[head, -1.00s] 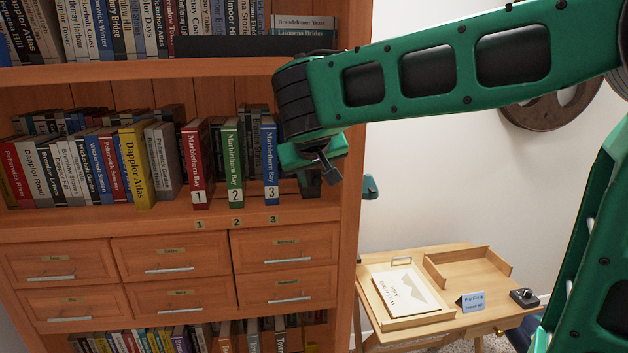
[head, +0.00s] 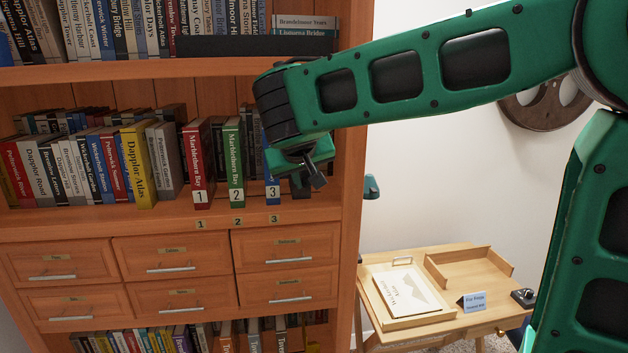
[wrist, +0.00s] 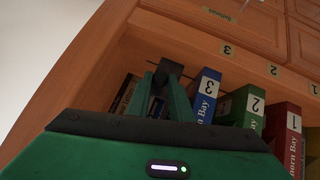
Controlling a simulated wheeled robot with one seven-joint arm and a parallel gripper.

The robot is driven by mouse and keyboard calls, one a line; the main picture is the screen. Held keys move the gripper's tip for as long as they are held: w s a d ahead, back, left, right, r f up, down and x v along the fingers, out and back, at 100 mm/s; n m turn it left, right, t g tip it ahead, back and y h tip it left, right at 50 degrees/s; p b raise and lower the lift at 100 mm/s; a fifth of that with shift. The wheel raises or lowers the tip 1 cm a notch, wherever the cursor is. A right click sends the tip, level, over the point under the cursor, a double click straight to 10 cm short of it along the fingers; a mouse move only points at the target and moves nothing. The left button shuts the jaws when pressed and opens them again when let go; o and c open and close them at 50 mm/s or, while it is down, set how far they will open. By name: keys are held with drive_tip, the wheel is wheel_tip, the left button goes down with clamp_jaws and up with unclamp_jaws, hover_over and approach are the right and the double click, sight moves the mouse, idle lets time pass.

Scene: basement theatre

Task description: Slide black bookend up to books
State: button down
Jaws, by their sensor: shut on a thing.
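Three Marblethorn Bay books stand upright on the middle shelf: red 1 (head: 198,165), green 2 (head: 234,165) and blue 3 (head: 272,190). Blue 3 is partly hidden by my arm in the head view. The wrist view also shows blue 3 (wrist: 205,95), green 2 (wrist: 246,108) and red 1 (wrist: 285,130). My gripper (head: 304,178) is at the shelf's right part, beside blue 3. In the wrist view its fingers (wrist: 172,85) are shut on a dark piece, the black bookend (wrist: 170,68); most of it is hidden. I cannot tell whether it touches blue 3.
Other books, including a yellow atlas (head: 138,165), stand to the left. The bookcase's right side panel (head: 350,200) is close to my gripper. Number labels 1 to 3 mark the shelf edge (head: 120,228). A small desk (head: 425,325) stands at the lower right.

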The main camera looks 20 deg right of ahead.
sight(295, 187)
drive_tip(key=a, duration=0.3)
drive_tip(key=shift+w, duration=0.2)
drive_tip(key=c, duration=1.6)
unclamp_jaws()
drive_tip(key=v, duration=1)
drive_tip(key=shift+s+a+r, duration=0.1)
drive_tip(key=shift+s+r, duration=0.1)
